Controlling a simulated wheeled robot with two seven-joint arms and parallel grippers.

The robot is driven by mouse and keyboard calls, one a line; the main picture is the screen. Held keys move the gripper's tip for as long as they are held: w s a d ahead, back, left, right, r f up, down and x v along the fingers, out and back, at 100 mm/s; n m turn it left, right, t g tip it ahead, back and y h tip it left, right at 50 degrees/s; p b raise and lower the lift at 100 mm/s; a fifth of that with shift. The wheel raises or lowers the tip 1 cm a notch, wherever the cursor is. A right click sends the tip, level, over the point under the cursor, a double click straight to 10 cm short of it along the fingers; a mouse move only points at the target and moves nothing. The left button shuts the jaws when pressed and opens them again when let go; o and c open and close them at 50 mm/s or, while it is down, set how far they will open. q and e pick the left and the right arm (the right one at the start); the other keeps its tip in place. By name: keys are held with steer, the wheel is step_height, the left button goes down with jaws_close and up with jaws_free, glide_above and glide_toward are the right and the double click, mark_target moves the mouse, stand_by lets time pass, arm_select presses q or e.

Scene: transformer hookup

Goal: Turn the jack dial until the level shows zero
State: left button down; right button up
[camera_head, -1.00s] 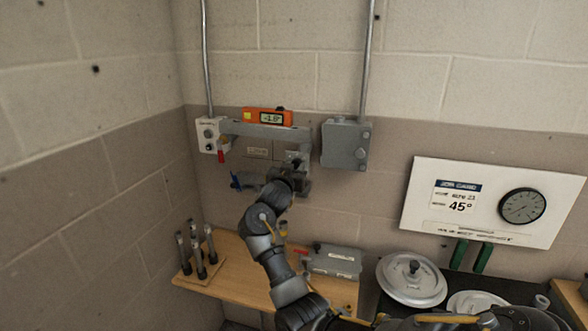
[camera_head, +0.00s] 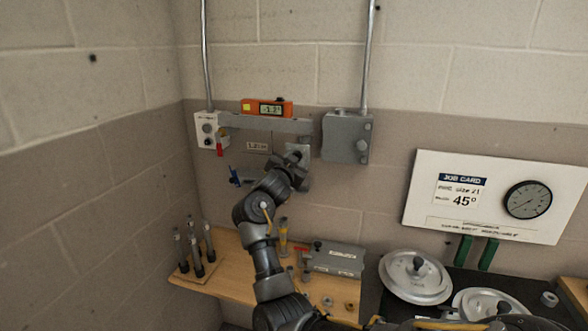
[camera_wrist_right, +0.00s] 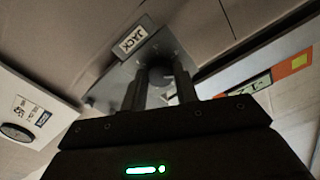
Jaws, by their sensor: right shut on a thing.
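The orange level (camera_head: 267,107) sits on top of the grey wall bracket, and its display appears to read -1.2°. It also shows at the right of the right wrist view (camera_wrist_right: 291,64). My right gripper (camera_head: 298,158) is at the right end of the bracket, below the level. In the right wrist view its two fingers (camera_wrist_right: 160,88) are shut on the dark round jack dial (camera_wrist_right: 161,74), one on each side. A JACK label (camera_wrist_right: 133,41) is on the plate beside the dial. The gripper and wrist hide the dial in the head view. My left gripper is out of view.
A white switch box (camera_head: 207,130) with a red lever is left of the bracket, and a grey box (camera_head: 346,138) is close on the right. A job card board (camera_head: 492,199) with a gauge hangs further right. A wooden shelf (camera_head: 235,278) is below.

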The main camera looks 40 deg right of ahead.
steer(key=shift+m+b, duration=5)
steer(key=shift+m, duration=0.3)
steer(key=o, duration=1)
steer(key=shift+a, duration=0.1)
